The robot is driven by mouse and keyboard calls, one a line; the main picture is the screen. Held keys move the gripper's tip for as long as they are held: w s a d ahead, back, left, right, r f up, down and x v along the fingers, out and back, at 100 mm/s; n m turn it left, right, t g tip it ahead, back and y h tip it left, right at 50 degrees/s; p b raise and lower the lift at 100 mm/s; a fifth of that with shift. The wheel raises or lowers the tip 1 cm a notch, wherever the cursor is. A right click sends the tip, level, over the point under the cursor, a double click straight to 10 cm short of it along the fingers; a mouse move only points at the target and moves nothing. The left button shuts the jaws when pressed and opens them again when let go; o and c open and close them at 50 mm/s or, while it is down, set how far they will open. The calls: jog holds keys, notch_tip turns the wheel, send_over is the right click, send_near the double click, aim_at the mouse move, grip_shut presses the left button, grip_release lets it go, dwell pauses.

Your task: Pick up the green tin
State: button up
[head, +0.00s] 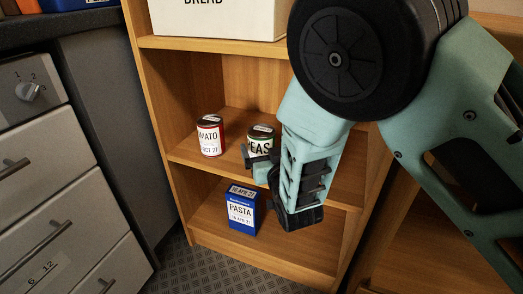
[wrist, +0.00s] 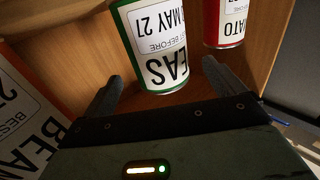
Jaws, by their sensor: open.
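The green tin, labelled PEAS (wrist: 160,50), stands on the middle shelf. In the wrist view it is ahead of my gripper (wrist: 164,72), lying between the two finger lines, with its near end close to the fingertips. My gripper is open, with a finger on each side and nothing held. I cannot tell whether the fingers touch the tin. In the head view the green tin (head: 261,132) shows only its top and part of its label; my gripper (head: 262,165) and wrist hide the rest.
A red TOMATO tin (head: 210,136) stands left of the green tin, also in the wrist view (wrist: 228,22). An orange BEANS package (wrist: 25,115) is close by one finger. A blue PASTA box (head: 243,212) is on the shelf below, a BREAD box (head: 215,18) above.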

jog(key=b+x, duration=0.2)
jog(key=x, duration=0.3)
jog(key=shift+r, duration=0.2)
jog(key=c, duration=1.4)
